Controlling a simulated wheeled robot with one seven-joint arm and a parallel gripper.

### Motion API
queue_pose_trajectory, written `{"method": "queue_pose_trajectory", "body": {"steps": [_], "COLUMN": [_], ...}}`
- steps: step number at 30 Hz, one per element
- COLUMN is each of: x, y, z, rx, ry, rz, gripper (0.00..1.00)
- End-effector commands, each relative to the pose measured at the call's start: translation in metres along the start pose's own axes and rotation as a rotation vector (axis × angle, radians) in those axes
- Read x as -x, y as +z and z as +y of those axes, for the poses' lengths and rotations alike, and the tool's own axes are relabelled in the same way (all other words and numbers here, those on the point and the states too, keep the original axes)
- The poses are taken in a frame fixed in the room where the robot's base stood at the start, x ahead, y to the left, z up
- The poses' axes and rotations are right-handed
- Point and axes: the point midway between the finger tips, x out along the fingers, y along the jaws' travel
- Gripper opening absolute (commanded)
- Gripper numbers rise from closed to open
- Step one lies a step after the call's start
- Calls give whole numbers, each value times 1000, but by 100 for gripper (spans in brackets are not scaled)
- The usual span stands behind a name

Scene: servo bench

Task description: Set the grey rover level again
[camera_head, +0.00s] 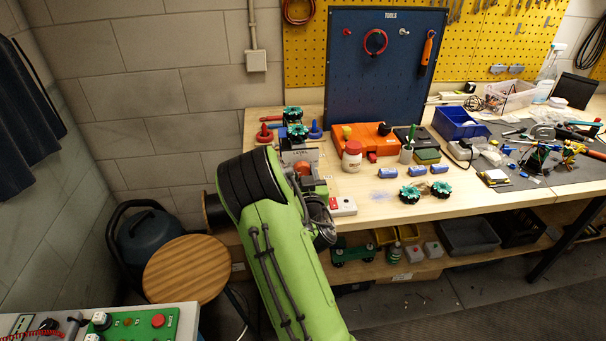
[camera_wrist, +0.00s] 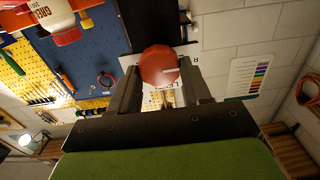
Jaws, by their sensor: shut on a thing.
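My gripper (camera_wrist: 165,88) has its two fingers on either side of a round red knob (camera_wrist: 160,65) with a pale pointer mark. It is shut on this knob. A white plate (camera_wrist: 188,52) with partly hidden lettering lies behind the knob. In the head view the red knob (camera_head: 303,168) shows just past my green arm, below a pale label that seems to read LEVEL. Teal-and-black wheels (camera_head: 293,112) stand behind it, apparently on the rover. The grey rover body is mostly hidden or too small to make out, so I cannot tell its tilt.
A white jar with a red cap (camera_head: 352,157), an orange case (camera_head: 372,137) and blue cylinders (camera_head: 388,172) stand to the right. Two loose-looking teal wheels (camera_head: 410,194) are near the bench front. A blue tool board (camera_head: 375,75) rises behind. A wooden stool (camera_head: 186,268) stands left.

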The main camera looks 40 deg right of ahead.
Motion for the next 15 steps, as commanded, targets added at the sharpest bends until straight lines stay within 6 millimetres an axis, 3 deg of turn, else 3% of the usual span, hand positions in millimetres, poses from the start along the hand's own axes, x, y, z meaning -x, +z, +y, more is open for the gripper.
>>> {"method": "queue_pose_trajectory", "body": {"steps": [15], "x": [0], "y": [-1], "z": [1], "rx": [-161], "ry": [1], "rz": [-1], "gripper": [0]}}
